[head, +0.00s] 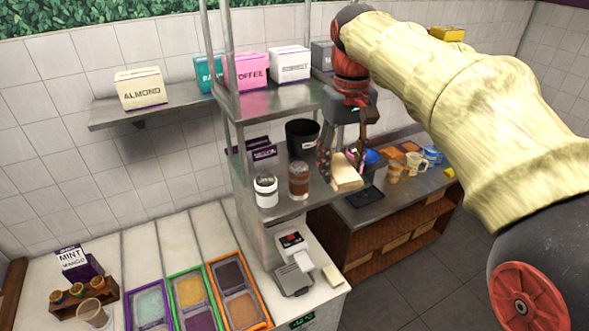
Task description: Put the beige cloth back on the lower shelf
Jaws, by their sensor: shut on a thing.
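The beige cloth (346,178) is a small folded block shape in the head view, right of centre. My gripper (343,158) points down from above and is shut on it. The lower shelf (287,208) is the metal shelf under the upper one (268,104), above the white counter. The cloth appears over the right part of the lower shelf, close to its front edge. I cannot tell whether it touches the shelf. The gripper hides part of the cloth's far side.
A white-lidded jar (265,190), a brown jar (299,181) and a black bin (301,138) stand on the lower shelf, left of the cloth. A blue bowl (371,158) is behind it at right. A scale (293,278) sits on the counter below.

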